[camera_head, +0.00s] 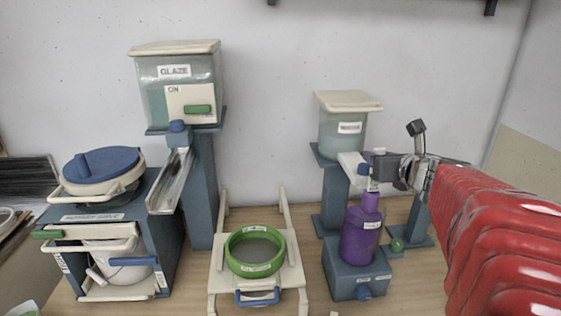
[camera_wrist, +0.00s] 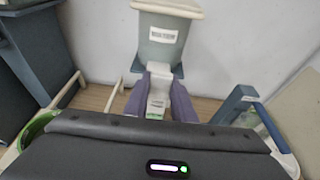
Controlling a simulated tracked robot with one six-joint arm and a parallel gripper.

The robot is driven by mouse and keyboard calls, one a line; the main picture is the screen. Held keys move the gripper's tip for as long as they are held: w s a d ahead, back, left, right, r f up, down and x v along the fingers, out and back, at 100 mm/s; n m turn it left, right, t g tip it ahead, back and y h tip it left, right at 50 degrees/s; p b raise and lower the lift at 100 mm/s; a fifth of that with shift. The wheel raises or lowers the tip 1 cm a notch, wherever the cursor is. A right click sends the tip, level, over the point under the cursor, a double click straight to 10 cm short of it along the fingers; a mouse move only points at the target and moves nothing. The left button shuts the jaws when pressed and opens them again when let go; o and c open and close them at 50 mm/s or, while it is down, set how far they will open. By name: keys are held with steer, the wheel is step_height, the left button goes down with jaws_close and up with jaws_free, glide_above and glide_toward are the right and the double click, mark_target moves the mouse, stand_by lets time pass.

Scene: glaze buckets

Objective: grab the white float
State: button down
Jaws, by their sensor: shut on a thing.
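The white float (camera_wrist: 158,93) is a pale block with a small label and a green patch at its near end. In the wrist view it sits between the two grey-purple fingers of my gripper (camera_wrist: 157,100), which is shut on it. In the head view the white float (camera_head: 352,162) shows in front of the clear tank (camera_head: 343,130) at the right. My gripper (camera_head: 376,165) reaches it from the right there, above the purple bottle (camera_head: 361,232). The fingertips are small in that view. Whether the float touches the tank is unclear.
The purple bottle stands on a blue box (camera_head: 355,272) just below my gripper. A green-rimmed sieve (camera_head: 254,251) sits on a cream frame in the middle. A large glaze tank (camera_head: 178,85) on a blue post and a blue-lidded machine (camera_head: 105,235) stand left.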

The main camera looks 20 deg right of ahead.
steer(key=shift+r, duration=2.55)
